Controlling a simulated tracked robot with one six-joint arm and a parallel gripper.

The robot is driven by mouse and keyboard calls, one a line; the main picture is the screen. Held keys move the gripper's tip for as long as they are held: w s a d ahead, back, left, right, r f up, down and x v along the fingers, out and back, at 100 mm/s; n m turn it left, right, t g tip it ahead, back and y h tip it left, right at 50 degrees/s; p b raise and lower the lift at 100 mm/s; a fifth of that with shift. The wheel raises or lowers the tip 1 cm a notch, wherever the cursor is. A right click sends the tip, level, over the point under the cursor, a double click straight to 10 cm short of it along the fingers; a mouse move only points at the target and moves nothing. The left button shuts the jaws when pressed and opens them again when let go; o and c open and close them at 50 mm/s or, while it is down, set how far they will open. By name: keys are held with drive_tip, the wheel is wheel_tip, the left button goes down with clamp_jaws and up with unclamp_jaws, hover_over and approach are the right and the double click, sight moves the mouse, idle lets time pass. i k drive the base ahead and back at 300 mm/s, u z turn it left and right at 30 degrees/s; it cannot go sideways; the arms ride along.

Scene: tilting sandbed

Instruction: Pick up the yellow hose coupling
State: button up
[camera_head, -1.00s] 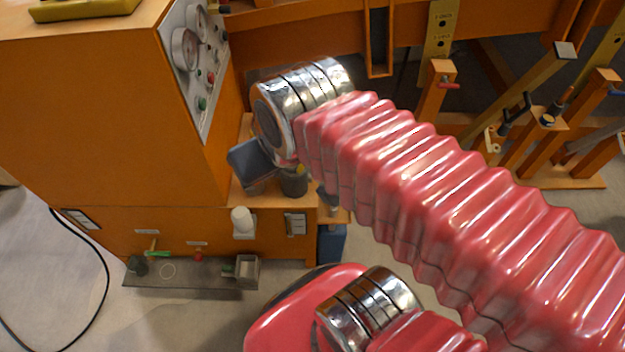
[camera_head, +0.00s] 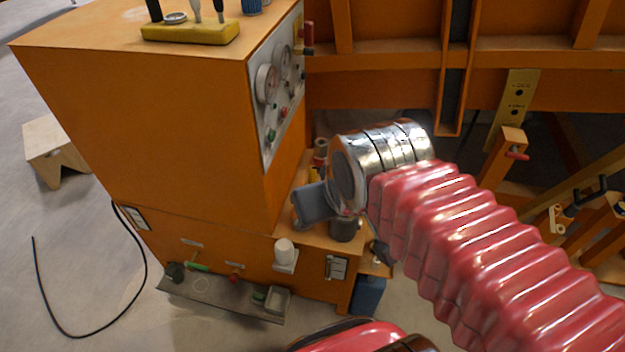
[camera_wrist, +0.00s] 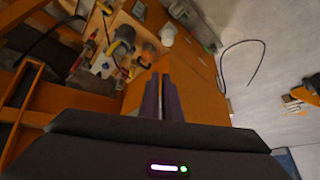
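A small yellow piece (camera_head: 314,174) shows on the orange ledge behind my gripper, mostly covered by my arm. In the wrist view a yellow piece (camera_wrist: 126,34) lies among several small parts on the ledge. I cannot tell for sure which yellow piece is the hose coupling. My gripper (camera_head: 299,209) is above the ledge, beside the cabinet's gauge panel. In the wrist view its two dark fingers (camera_wrist: 161,78) lie close together, with nothing seen between them. It looks shut and empty, apart from the yellow pieces.
The orange cabinet (camera_head: 150,120) stands left of my arm, with a yellow tool holder (camera_head: 190,33) on top. A white knob (camera_head: 285,252) and a grey tray (camera_head: 220,297) are on its lower front. Orange beams stand behind. A black cable (camera_head: 147,268) lies on open floor at left.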

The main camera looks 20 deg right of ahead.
sight(311, 173)
drive_tip(key=k, duration=1.3)
drive_tip(key=u, duration=0.5)
drive_tip(key=i, duration=1.7)
drive_tip(key=z, duration=0.4)
